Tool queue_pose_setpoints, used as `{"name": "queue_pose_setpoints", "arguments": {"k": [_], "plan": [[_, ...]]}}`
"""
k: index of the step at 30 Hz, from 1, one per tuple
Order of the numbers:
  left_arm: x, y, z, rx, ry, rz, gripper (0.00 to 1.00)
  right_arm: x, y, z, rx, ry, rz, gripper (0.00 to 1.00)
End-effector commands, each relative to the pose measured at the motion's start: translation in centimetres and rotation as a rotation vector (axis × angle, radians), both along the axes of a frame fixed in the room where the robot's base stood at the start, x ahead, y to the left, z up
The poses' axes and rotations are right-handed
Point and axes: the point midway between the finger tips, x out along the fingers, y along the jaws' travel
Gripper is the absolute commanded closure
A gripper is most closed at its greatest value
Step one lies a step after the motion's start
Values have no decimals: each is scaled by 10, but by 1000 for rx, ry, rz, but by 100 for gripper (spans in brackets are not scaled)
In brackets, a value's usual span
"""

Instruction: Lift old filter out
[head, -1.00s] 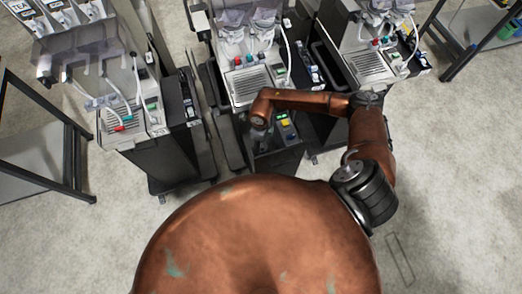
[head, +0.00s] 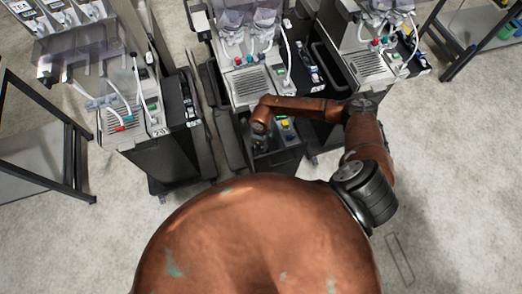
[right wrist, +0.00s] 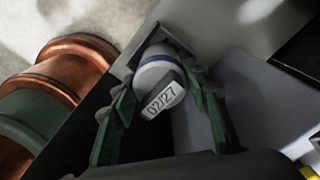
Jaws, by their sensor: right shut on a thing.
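The old filter (right wrist: 161,76) is a white cylinder with a dark band and a label reading 02/27. It shows in the right wrist view between the fingers of my right gripper (right wrist: 160,98), which is shut on it, one green-padded finger on each side. In the head view my right gripper (head: 262,143) hangs dark and small below the copper wrist, over the open dark compartment (head: 290,160) at the front of the middle dispenser. The filter cannot be made out there. Whether its lower end is still inside a socket is hidden. My left gripper is not in view.
The middle dispenser (head: 250,84) stands behind my right arm. Other dispensers stand at left (head: 145,118) and right (head: 368,66). Small coloured items (head: 286,124) lie near the compartment, beside the forearm. Dark-framed racks (head: 75,160) stand farther out. The floor at right is clear.

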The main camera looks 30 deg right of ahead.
Motion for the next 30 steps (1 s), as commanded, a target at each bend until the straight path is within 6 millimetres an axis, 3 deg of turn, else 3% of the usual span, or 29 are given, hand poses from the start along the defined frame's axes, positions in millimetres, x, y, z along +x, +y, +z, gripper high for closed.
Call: {"name": "queue_pose_setpoints", "arguments": {"k": [10,17,20,30], "plan": [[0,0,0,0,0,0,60,1,0,1,1,-1,0,89],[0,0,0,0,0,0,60,1,0,2,1,-2,0,89],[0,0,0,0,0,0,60,2,0,11,1,-3,1,89],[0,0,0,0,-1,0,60,1,0,75,0,-4,1,89]]}}
